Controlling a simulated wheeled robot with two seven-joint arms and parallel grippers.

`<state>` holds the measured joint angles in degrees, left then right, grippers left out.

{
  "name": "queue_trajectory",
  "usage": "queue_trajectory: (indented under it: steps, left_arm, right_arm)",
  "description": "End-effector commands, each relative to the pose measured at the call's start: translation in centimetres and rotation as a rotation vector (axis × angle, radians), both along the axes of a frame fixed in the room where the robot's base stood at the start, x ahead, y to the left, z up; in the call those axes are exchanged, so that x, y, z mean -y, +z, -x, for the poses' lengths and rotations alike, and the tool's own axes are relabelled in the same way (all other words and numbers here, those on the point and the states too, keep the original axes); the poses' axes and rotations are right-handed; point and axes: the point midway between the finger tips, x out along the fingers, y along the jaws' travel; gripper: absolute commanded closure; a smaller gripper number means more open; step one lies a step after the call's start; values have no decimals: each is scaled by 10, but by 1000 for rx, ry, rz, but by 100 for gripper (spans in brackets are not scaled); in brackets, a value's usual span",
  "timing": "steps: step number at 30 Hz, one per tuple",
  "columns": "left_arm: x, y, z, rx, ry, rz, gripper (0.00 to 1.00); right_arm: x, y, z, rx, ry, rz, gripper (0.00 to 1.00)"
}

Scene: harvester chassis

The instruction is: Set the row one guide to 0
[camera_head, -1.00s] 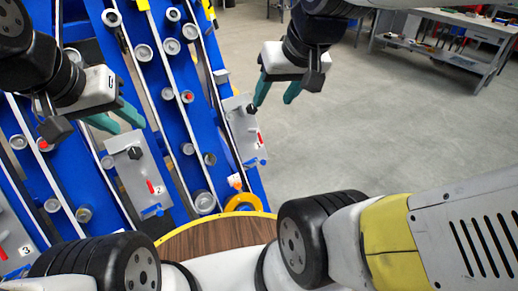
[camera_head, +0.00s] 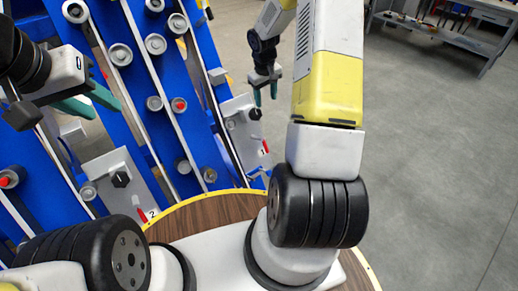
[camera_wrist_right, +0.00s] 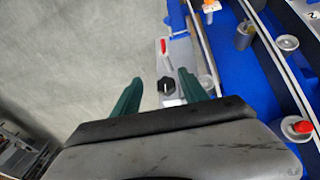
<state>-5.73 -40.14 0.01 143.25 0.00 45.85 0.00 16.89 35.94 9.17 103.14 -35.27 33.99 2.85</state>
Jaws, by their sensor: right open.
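The row one guide is a grey plate (camera_head: 240,133) marked 1 at the right edge of the blue chassis. It carries a black knob (camera_head: 255,114) and a red pointer (camera_head: 265,146). My right gripper (camera_head: 265,96) is open and empty, pointing down just above the knob. In the right wrist view, the black knob (camera_wrist_right: 167,86) shows between the green fingers (camera_wrist_right: 160,77), with the red pointer (camera_wrist_right: 164,46) beyond it. I cannot tell whether the fingers touch the knob. I cannot read the scale. My left gripper (camera_head: 106,111) is open and empty near the plate marked 2.
The plate marked 2 (camera_head: 112,165) has its own black knob and red pointer. Blue slanted rails (camera_head: 142,100) with grey rollers stand around it. A workbench (camera_head: 450,35) stands far back right, and the floor between is clear.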

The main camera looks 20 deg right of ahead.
Motion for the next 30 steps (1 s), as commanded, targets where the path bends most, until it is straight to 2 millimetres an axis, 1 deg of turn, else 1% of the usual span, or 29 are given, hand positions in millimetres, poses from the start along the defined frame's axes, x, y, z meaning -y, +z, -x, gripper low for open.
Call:
queue_trajectory:
  steps: [1,2,3,5,6,8,9,11,12,15,18,21,26,30]
  left_arm:
    - [0,0,0,0,0,0,64]
    - [0,0,0,0,0,0,64]
    - [0,0,0,0,0,0,64]
    - [0,0,0,0,0,0,64]
    - [0,0,0,0,0,0,64]
    - [0,0,0,0,0,0,64]
    - [0,0,0,0,0,0,64]
    - [0,0,0,0,0,0,64]
    - [0,0,0,0,0,0,64]
    - [0,0,0,0,0,0,64]
    - [0,0,0,0,0,0,64]
    - [0,0,0,0,0,0,64]
    - [0,0,0,0,0,0,64]
    - [0,0,0,0,0,0,64]
  right_arm:
    - [5,-32,-4,-25,7,-6,49]
    - [9,-48,-7,-35,11,-7,49]
    - [12,-69,-9,-48,19,-10,49]
    - [16,-102,-12,-65,28,-18,49]
    - [19,-125,-12,-77,35,-23,49]
    - [22,-159,-11,-95,43,-32,49]
    - [23,-182,-9,-105,49,-40,49]
    - [24,-214,-5,-120,56,-52,49]
    - [25,-234,-1,-128,60,-59,49]
    - [24,-278,9,-147,68,-77,49]
    - [22,-310,17,-158,73,-92,49]
    - [21,-329,23,-164,77,-101,49]
    - [19,-347,27,-168,79,-105,49]
    - [19,-368,28,-170,77,-106,49]
